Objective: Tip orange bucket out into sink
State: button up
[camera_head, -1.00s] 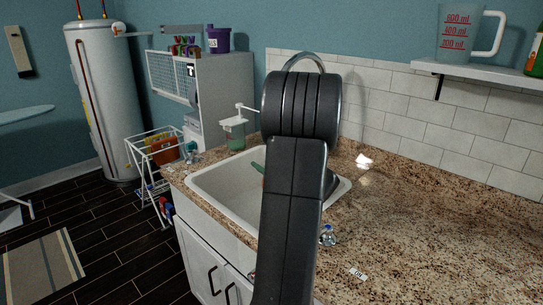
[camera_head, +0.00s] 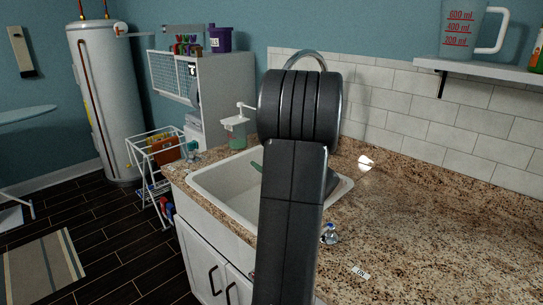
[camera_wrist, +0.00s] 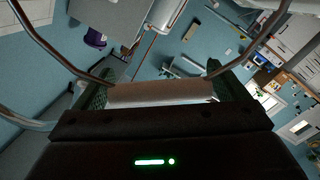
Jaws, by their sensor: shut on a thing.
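The white sink (camera_head: 222,182) is set in the granite counter, and its middle is hidden behind my arm. A green finger of my gripper (camera_head: 257,167) just shows over the basin in the head view. In the wrist view my gripper (camera_wrist: 160,87) has its green fingers either side of a pale brownish strip, part of the orange bucket (camera_wrist: 160,94), and is shut on it. Thin metal rods rise on both sides in the wrist view.
The chrome faucet (camera_head: 309,55) arches behind my arm. A soap dispenser (camera_head: 236,133) stands at the sink's back left corner. A small bottle (camera_head: 330,234) and a tag (camera_head: 360,271) lie on the counter at right. A shelf (camera_head: 490,68) holds a measuring jug (camera_head: 465,28). The right counter is mostly clear.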

jog(key=shift+s+a+n+b, duration=0.25)
jog(key=shift+a+n+b, duration=0.15)
jog(key=shift+b, duration=0.25)
jog(key=shift+r, duration=0.1)
jog(key=shift+s+a+n+b, duration=0.25)
jog(key=shift+n+b, duration=0.05)
jog(key=shift+b, duration=0.35)
jog(key=shift+s+a+n+b, duration=0.35)
jog(key=shift+a+n+b, duration=0.15)
jog(key=shift+b, duration=0.45)
